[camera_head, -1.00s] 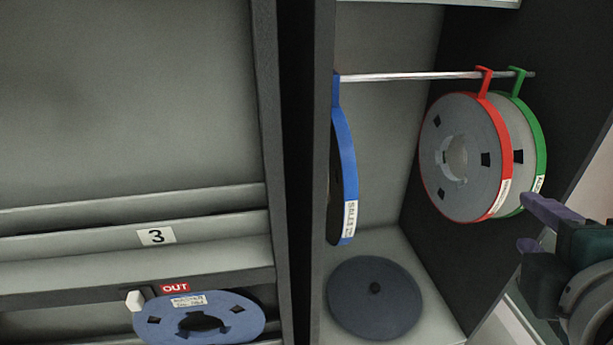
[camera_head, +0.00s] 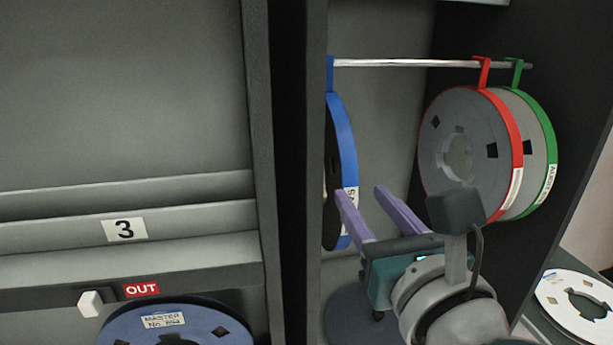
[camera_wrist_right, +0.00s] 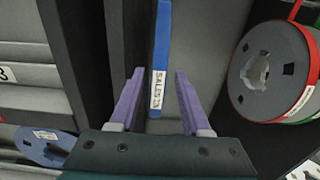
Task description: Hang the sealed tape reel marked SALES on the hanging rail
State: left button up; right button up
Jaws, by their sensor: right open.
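The SALES reel with a blue band (camera_head: 345,150) hangs from the left end of the hanging rail (camera_head: 410,63), edge toward me. Its white SALES label shows in the right wrist view (camera_wrist_right: 158,90). My right gripper (camera_head: 362,190) is open, in front of the reel's lower part. In the right wrist view the blue band lies between its two purple fingers (camera_wrist_right: 158,72), with a gap on each side. One finger covers part of the label in the head view. My left gripper is not in view.
A red-banded reel (camera_head: 510,140) and a green-banded reel (camera_head: 549,165) hang at the rail's right end. A dark disc (camera_head: 345,318) lies on the floor below. A blue master reel (camera_head: 175,322) lies lower left, by an OUT sign (camera_head: 141,290). A white reel (camera_head: 572,305) lies lower right.

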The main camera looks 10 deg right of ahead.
aim_at(350, 181)
jog(key=shift+w+a+b, duration=0.15)
jog(key=shift+w+b, duration=0.5)
jog(key=shift+w, duration=2.9)
grip_shut()
